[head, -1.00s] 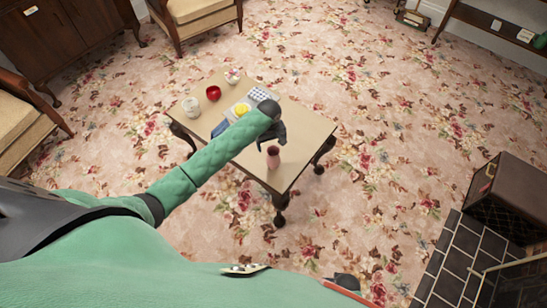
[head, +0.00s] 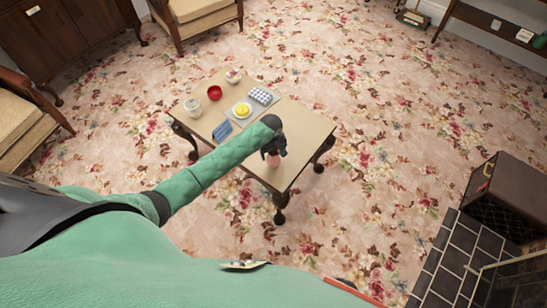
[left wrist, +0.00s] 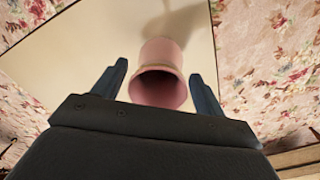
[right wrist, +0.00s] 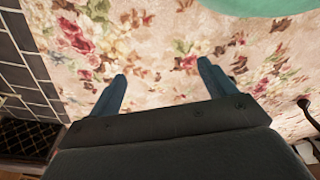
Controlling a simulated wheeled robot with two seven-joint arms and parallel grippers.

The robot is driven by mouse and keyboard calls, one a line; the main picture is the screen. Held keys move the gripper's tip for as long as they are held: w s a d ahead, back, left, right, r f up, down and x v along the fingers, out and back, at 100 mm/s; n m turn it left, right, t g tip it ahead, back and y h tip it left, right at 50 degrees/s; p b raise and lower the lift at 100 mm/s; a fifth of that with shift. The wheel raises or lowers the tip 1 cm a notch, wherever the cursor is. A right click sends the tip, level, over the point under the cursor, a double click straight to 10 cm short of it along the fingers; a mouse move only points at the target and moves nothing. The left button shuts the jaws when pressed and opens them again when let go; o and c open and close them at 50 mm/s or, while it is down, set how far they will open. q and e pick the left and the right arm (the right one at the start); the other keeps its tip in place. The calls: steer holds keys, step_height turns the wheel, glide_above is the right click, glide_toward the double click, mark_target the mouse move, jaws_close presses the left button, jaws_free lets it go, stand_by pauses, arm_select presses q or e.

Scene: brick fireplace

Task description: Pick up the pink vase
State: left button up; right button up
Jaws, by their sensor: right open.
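The pink vase (head: 274,160) stands upright near the front corner of the low table (head: 305,128). In the head view my left gripper (head: 274,156) is over its top and hides part of it. In the left wrist view the vase (left wrist: 159,82) shows its open mouth, between the two spread fingers of my left gripper (left wrist: 160,85), with a gap on each side. The left gripper is open and holds nothing. My right gripper (right wrist: 160,88) is open and empty above the flowered carpet in the right wrist view.
On the table are a red bowl (head: 214,93), a glass jar (head: 192,106), a small white bowl (head: 233,75), a tray with a yellow item (head: 242,110), an egg carton (head: 261,95) and a blue item (head: 222,130). A dark trunk (head: 507,195) stands on the right.

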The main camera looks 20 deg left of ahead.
arm_select(q)
steer(key=c, duration=0.9)
steer(key=shift+r, duration=0.15)
